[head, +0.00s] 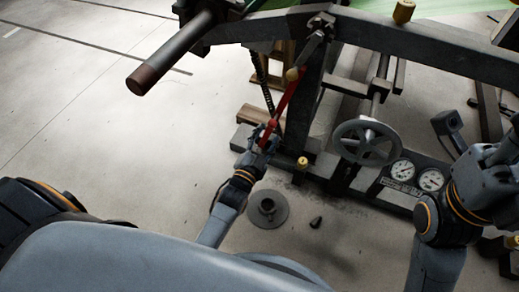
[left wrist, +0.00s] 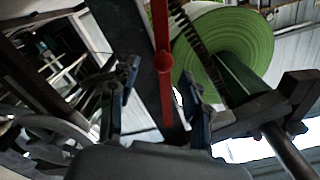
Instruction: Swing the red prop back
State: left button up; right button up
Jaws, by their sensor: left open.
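The red prop (head: 283,103) is a thin red bar that slants down from the dark machine frame toward my left gripper in the head view. My left gripper (head: 264,138) is at its lower end. In the left wrist view the red prop (left wrist: 161,60) stands upright in the picture, with a round boss partway along it. The two fingers of my left gripper (left wrist: 160,95) are apart, one on each side of the prop, with gaps between. Part of my right arm and hand (head: 490,180) shows at the right edge; its fingers cannot be made out clearly.
A grey handwheel (head: 366,142) and a panel with two dials (head: 402,170) stand right of the prop. A thick bar (head: 172,52) juts out at upper left. A green roll (left wrist: 240,45) hangs behind. A round grey base (head: 267,208) sits on the floor. Floor at left is clear.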

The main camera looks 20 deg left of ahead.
pick_arm(q)
jog(key=s, duration=0.6)
jog(key=shift+s, duration=0.25)
